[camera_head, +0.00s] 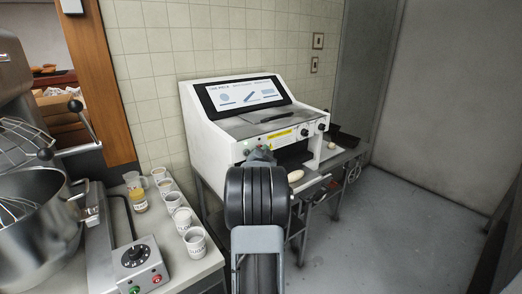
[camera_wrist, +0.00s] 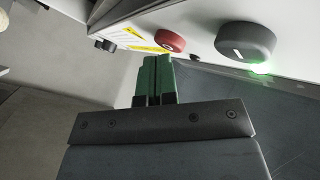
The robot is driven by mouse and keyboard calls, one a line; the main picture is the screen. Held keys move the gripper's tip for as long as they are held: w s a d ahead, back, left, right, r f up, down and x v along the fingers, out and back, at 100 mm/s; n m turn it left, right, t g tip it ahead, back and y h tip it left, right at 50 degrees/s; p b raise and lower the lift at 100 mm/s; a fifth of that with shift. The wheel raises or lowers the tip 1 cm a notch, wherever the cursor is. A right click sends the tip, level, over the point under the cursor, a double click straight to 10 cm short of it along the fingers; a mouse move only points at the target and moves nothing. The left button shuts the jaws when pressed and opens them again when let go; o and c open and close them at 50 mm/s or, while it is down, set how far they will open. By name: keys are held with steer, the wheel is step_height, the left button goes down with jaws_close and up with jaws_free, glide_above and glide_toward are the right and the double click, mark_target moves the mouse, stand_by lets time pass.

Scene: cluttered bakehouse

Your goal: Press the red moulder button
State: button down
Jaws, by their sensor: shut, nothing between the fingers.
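The red moulder button (camera_wrist: 170,41) is a round red knob on the white panel in the wrist view. My gripper (camera_wrist: 157,59) has green fingers closed together with nothing between them. The fingertips are just below and slightly left of the button in that view, close to it; I cannot tell whether they touch. In the head view the white moulder (camera_head: 215,135) stands against the tiled wall, with my arm reaching towards its front panel.
A dark round knob (camera_wrist: 246,41) with a green glow below it is right of the button. A yellow label (camera_wrist: 136,33) is to its left. A mixer bowl (camera_head: 38,235), several cups (camera_head: 194,243) and a control box (camera_head: 135,262) crowd the left table. The right floor is clear.

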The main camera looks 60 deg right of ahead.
steer(key=shift+w, duration=0.2)
steer(key=shift+s+f+b, duration=0.1)
steer(key=shift+s+b, duration=0.1)
steer(key=shift+b, duration=0.2)
steer(key=shift+s+a+b, duration=0.2)
steer(key=shift+s+b, duration=0.35)
steer(key=shift+s, duration=0.05)
steer(key=shift+s, duration=0.1)
steer(key=shift+s+a+b, duration=0.25)
steer(key=shift+s+b, duration=0.35)
steer(key=shift+s, duration=0.15)
steer(key=shift+s+a+b, duration=0.3)
steer(key=shift+s+b, duration=0.35)
steer(key=shift+s, duration=0.1)
steer(key=shift+s+a+b, duration=0.25)
steer(key=shift+s+b, duration=0.35)
steer(key=shift+s, duration=0.15)
